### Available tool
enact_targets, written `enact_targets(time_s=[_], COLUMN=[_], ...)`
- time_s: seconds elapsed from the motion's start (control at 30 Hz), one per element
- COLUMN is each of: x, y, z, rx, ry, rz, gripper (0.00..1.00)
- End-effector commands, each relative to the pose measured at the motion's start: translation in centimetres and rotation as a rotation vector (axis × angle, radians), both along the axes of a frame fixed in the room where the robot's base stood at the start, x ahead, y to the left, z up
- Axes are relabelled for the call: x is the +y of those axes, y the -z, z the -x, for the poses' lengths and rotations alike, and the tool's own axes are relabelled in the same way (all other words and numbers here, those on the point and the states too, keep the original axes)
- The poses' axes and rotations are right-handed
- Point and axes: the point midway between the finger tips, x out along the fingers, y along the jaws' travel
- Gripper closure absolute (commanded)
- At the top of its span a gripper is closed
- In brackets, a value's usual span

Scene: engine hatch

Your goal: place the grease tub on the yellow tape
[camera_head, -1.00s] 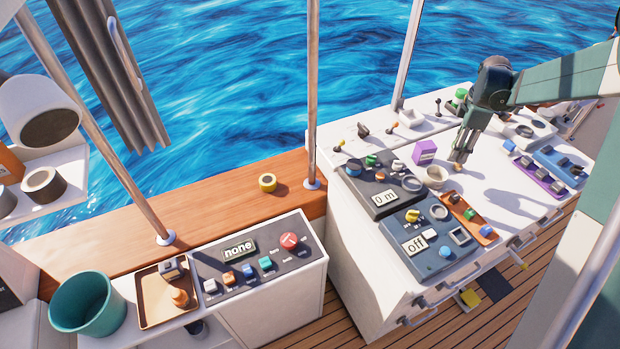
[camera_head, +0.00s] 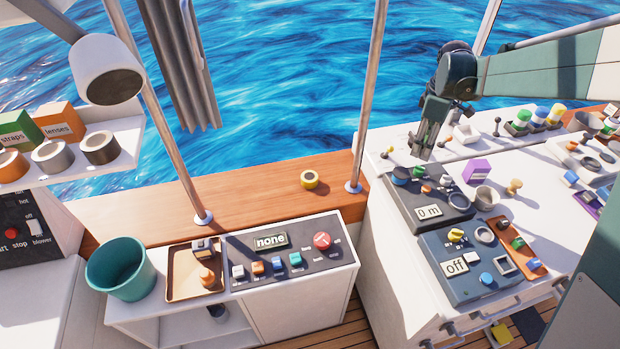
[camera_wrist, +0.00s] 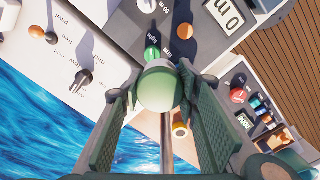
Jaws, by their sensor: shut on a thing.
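My gripper (camera_head: 424,150) hangs above the near left part of the white console in the head view, fingers pointing down. In the wrist view my gripper (camera_wrist: 160,95) is shut on a pale green, rounded thing, which I take for the grease tub (camera_wrist: 160,88). In the head view the fingers hide it. The yellow tape (camera_head: 310,180) is a roll lying flat on the wooden ledge, left of my gripper and apart from it.
A metal post (camera_head: 368,100) rises from the ledge just right of the tape, between it and my gripper. The wooden ledge (camera_head: 255,198) left of the tape is bare. A dark "0 m" panel (camera_head: 428,212) with knobs lies below my gripper. A purple box (camera_head: 476,171) stands to its right.

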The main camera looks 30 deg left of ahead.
Motion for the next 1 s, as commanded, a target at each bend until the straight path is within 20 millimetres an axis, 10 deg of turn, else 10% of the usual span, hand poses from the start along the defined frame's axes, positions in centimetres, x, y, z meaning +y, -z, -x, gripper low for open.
enact_targets(time_s=[0.63,1.0], x=[15.7,24.8], y=[-1.6,-1.0], z=[8.5,10.6], rx=[-0.001,-0.001], ry=[0.005,-0.367], rz=[0.0,0.0], gripper=[0.82,0.82])
